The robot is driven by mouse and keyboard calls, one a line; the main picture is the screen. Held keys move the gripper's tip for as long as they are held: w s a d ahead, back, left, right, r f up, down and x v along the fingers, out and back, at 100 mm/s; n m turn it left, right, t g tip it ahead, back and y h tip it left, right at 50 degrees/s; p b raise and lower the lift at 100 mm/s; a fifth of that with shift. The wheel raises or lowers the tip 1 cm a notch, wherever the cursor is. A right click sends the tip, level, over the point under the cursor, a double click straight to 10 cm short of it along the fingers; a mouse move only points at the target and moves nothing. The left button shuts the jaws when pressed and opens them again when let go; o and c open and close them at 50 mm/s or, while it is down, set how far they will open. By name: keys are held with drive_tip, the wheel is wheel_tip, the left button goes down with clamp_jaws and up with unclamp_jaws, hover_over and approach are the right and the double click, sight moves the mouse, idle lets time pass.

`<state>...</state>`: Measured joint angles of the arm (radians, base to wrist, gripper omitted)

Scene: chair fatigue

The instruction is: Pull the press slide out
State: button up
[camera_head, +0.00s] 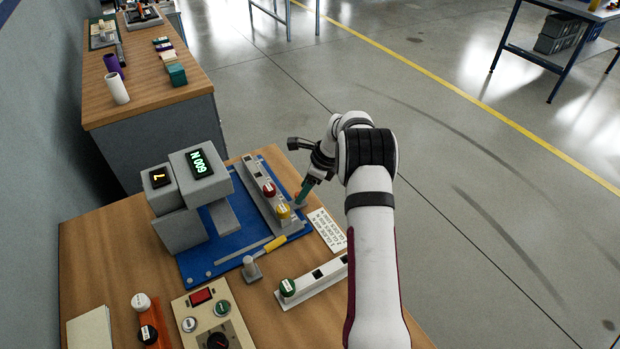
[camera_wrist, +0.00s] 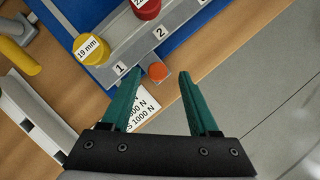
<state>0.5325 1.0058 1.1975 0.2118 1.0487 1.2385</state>
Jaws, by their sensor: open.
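A long grey rail (camera_head: 262,198) lies on a blue base plate (camera_head: 216,255) beside the grey press (camera_head: 180,228). I take this rail to be the slide, but cannot be sure. It carries a red cylinder (camera_head: 269,188) and a yellow cylinder (camera_head: 284,211); the wrist view shows the yellow one (camera_wrist: 88,48) marked 19 mm and the rail (camera_wrist: 128,45) numbered 1 and 2. A small orange knob (camera_wrist: 157,71) is at the rail's near edge. My gripper (camera_wrist: 160,73) is open, its green fingertips on either side of the knob; contact cannot be told. In the head view my gripper (camera_head: 302,194) points down there.
A white printed card (camera_head: 327,230) lies just right of the rail. A yellow-handled lever (camera_head: 274,244) is at the plate's front. A pale rail with a green cylinder (camera_head: 288,287) and a control box (camera_head: 212,320) stand nearer. Open floor lies right of the table.

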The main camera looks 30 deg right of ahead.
drive_tip(key=v, duration=1.5)
drive_tip(key=shift+r, duration=0.15)
drive_tip(key=s+a+r+n+g, duration=0.1)
drive_tip(key=s+a+r+n, duration=0.35)
drive_tip(key=s+a, duration=0.4)
drive_tip(key=s+a+r+n+g, duration=0.1)
drive_tip(key=s+a+r+n, duration=0.35)
drive_tip(key=a, duration=0.65)
drive_tip(key=s+a+f+n, duration=0.3)
drive_tip(key=s+n, duration=0.3)
drive_tip(key=s, duration=0.4)
drive_tip(key=s+a+f+n+g+h, duration=0.1)
drive_tip(key=s+a+f+n, duration=0.2)
drive_tip(key=s, duration=0.7)
drive_tip(key=a+n, duration=0.2)
drive_tip(key=n, duration=0.1)
drive_tip(key=shift+s+n, duration=0.2)
drive_tip(key=shift+n, duration=0.1)
